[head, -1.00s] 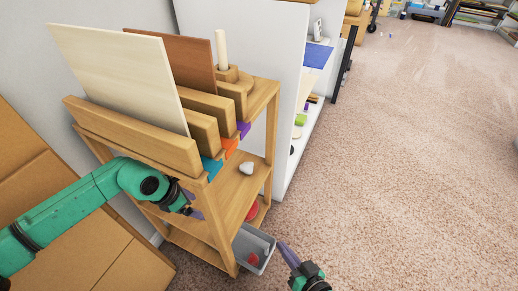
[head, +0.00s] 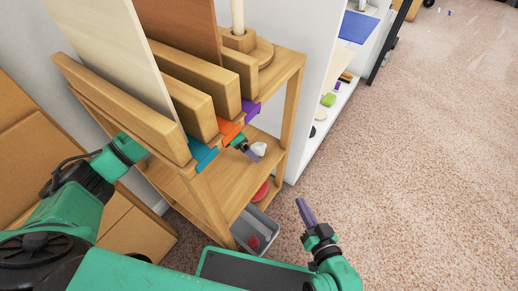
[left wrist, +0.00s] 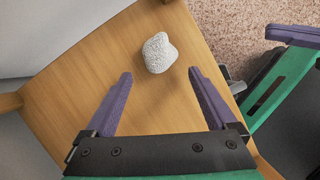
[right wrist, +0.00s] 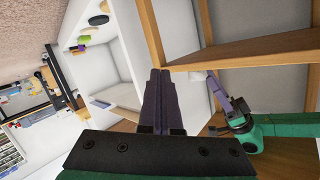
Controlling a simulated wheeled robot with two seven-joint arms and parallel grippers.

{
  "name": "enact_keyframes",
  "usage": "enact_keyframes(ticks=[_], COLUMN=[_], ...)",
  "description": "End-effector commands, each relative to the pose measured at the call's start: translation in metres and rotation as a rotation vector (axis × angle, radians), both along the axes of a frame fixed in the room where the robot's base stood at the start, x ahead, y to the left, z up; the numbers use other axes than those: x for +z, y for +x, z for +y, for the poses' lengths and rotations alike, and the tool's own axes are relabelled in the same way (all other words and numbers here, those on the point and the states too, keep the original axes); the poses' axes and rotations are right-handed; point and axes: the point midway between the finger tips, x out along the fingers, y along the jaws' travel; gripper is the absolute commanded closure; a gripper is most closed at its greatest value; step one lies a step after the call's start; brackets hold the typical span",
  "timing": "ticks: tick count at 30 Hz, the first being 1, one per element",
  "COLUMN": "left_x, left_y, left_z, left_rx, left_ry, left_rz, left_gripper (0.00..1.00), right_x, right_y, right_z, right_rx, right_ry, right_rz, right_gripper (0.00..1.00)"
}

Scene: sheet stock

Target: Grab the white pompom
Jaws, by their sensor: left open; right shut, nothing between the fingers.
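The white pompom (head: 259,149) rests on the middle shelf of the wooden rack. In the left wrist view the pompom (left wrist: 158,53) lies just beyond my left gripper (left wrist: 158,82), a little ahead of the gap between its fingertips. My left gripper (head: 249,150) is open and empty, reaching in over the shelf, partly hidden by the rack top in the head view. My right gripper (head: 302,203) is shut and empty, out over the carpet to the right of the rack. It also shows in the right wrist view (right wrist: 160,75).
The wooden rack (head: 296,85) holds upright boards (head: 95,45) between thick blocks, with teal, orange and purple pieces at its front edge. A grey bin (head: 265,222) and a red item (head: 262,190) sit low down. A white shelf unit (head: 318,100) stands behind. Carpet at right is clear.

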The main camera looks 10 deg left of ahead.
Motion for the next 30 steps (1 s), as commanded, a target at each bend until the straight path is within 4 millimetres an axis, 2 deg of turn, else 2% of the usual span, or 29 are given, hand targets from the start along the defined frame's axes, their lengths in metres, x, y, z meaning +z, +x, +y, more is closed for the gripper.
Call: enact_keyframes(ticks=[3,9,15,21,24,29,30], left_x=[-0.001,-0.001,-0.007,-0.011,-0.012,-0.011,-0.011], left_y=[0.008,0.018,0.021,0.023,0.023,0.023,0.023], left_z=[-0.01,-0.021,-0.025,-0.026,-0.026,-0.026,-0.026], left_rx=[0.0,-0.001,-0.001,0.0,0.0,0.0,0.0], left_ry=[-0.001,-0.002,0.0,0.0,-0.001,-0.001,-0.001], left_rz=[0.0,0.001,0.001,0.001,0.001,0.001,0.001], left_gripper=[0.09,0.09,0.09,0.09,0.09,0.09,0.13], right_x=[0.025,0.071,0.12,0.163,0.172,0.172,0.172], right_y=[0.023,0.053,0.077,0.09,0.092,0.092,0.092], right_z=[-0.001,-0.004,-0.007,-0.011,-0.012,-0.012,-0.012], right_rx=[-0.016,-0.039,-0.062,-0.08,-0.083,-0.084,-0.084], right_ry=[0.012,0.034,0.056,0.076,0.079,0.08,0.08], right_rz=[-0.095,-0.239,-0.388,-0.516,-0.538,-0.539,-0.539], right_gripper=[1.0,1.0,1.0,1.0,1.0,1.0,1.0])
